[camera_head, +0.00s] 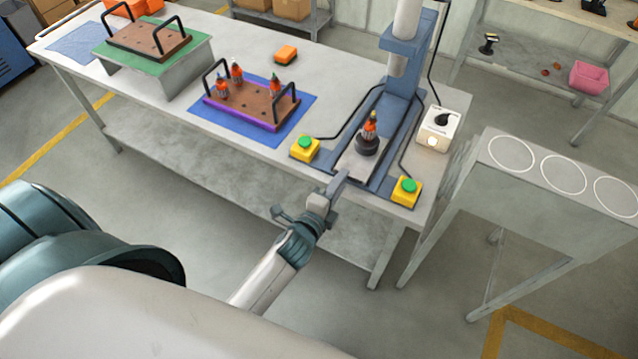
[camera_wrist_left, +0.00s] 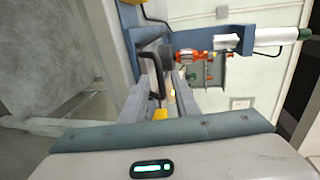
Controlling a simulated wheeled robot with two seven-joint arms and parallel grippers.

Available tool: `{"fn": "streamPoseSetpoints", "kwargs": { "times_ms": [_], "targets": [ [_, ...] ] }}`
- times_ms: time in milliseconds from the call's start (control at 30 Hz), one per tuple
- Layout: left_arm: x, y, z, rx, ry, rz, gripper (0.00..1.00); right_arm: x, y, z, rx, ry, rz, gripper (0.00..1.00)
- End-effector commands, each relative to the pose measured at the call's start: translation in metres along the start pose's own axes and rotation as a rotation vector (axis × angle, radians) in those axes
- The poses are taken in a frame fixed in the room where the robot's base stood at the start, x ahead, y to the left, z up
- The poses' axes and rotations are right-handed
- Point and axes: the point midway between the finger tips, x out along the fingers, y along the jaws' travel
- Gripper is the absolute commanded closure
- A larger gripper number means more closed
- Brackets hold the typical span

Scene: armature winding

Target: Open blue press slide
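The blue press (camera_head: 402,105) stands at the right end of the workbench. Its grey slide plate (camera_head: 352,164) lies at the front end of the rails, clear of the ram (camera_head: 404,25). A black round holder (camera_head: 367,145) on the plate carries an orange-and-dark armature (camera_head: 370,126) upright. My left gripper (camera_head: 342,178) is at the front edge of the slide. In the left wrist view its fingers (camera_wrist_left: 167,82) stand apart, with a dark handle-like bar (camera_wrist_left: 160,72) between them; contact is unclear. My right gripper is out of view.
Yellow button boxes with green tops flank the slide, left (camera_head: 305,149) and right (camera_head: 406,191). A white switch box (camera_head: 437,129) sits beside the press. A purple-edged rack (camera_head: 250,118) with several armatures stands left on a blue mat. A side stand (camera_head: 560,165) is at right.

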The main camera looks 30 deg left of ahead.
Motion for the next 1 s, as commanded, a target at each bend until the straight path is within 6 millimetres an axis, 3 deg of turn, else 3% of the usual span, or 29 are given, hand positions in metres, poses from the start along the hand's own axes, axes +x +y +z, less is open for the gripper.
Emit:
{"fn": "streamPoseSetpoints", "kwargs": {
  "times_ms": [267, 800, 1000],
  "targets": [
    [-0.036, 0.004, 0.0, 0.001, 0.001, 0.002, 0.72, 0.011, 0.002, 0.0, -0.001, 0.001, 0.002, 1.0],
    [-0.135, 0.004, 0.0, -0.001, 0.0, 0.003, 0.72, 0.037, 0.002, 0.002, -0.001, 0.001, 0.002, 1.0],
    [-0.158, 0.002, 0.0, -0.001, 0.0, 0.002, 0.72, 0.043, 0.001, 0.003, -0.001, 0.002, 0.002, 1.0]
  ]
}}
